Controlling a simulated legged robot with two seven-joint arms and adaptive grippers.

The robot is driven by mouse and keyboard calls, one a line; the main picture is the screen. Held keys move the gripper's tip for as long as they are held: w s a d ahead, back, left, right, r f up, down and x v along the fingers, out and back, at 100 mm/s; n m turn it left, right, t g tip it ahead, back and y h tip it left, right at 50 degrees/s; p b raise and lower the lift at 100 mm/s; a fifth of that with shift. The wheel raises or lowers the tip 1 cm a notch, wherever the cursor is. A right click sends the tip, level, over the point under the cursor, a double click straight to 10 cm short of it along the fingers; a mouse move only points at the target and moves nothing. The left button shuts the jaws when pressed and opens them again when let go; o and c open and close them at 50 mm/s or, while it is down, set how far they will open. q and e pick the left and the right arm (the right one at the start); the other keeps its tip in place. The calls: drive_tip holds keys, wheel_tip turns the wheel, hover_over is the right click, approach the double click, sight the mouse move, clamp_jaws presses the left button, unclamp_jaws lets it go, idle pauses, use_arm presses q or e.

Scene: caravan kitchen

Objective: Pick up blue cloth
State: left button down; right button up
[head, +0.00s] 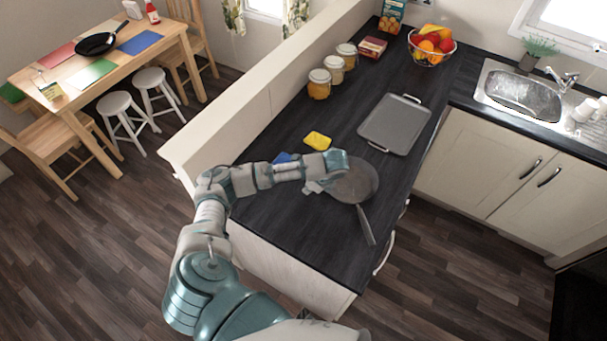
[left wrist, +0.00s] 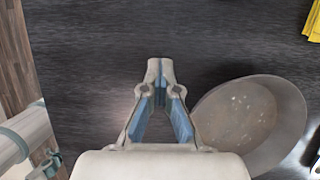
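The blue cloth (head: 282,157) lies on the dark countertop in the head view. Only a small patch shows, partly hidden behind my left forearm. My left gripper (head: 313,187) is mostly hidden under the wrist, right of and nearer than the cloth, beside the pan. In the left wrist view my left gripper (left wrist: 160,70) has its fingertips drawn together over bare countertop. The blue surfaces inside its fingers look like finger parts, and no held thing is clear. The cloth cannot be made out apart from the gripper in that view. My right gripper is not seen.
A grey pan (head: 354,179) stands right of my gripper. A yellow cloth (head: 318,140) and a grey tray (head: 395,123) lie further back. Several jars (head: 320,84) line the left ledge side. The counter's near end (head: 320,240) is clear.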

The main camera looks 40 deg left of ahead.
use_arm(q)
drive_tip(key=shift+s+d+r, duration=0.1)
drive_tip(key=shift+s+d, duration=0.3)
drive_tip(key=shift+d, duration=0.2)
drive_tip(key=shift+s+d+r, duration=0.1)
drive_tip(key=shift+s+d, duration=0.3)
drive_tip(key=shift+d, duration=0.2)
drive_tip(key=shift+s+d+r, duration=0.1)
drive_tip(key=shift+s+d, duration=0.2)
drive_tip(key=shift+s, duration=0.1)
drive_tip(key=shift+a, duration=0.25)
drive_tip(key=c, duration=1.2)
unclamp_jaws()
drive_tip(key=shift+a, duration=0.2)
drive_tip(key=shift+c, duration=0.2)
drive_tip(key=o, duration=0.8)
drive_tip(key=shift+d, duration=0.15)
drive_tip(key=shift+c, duration=0.2)
drive_tip(key=shift+o, duration=0.5)
drive_tip(key=shift+d, duration=0.25)
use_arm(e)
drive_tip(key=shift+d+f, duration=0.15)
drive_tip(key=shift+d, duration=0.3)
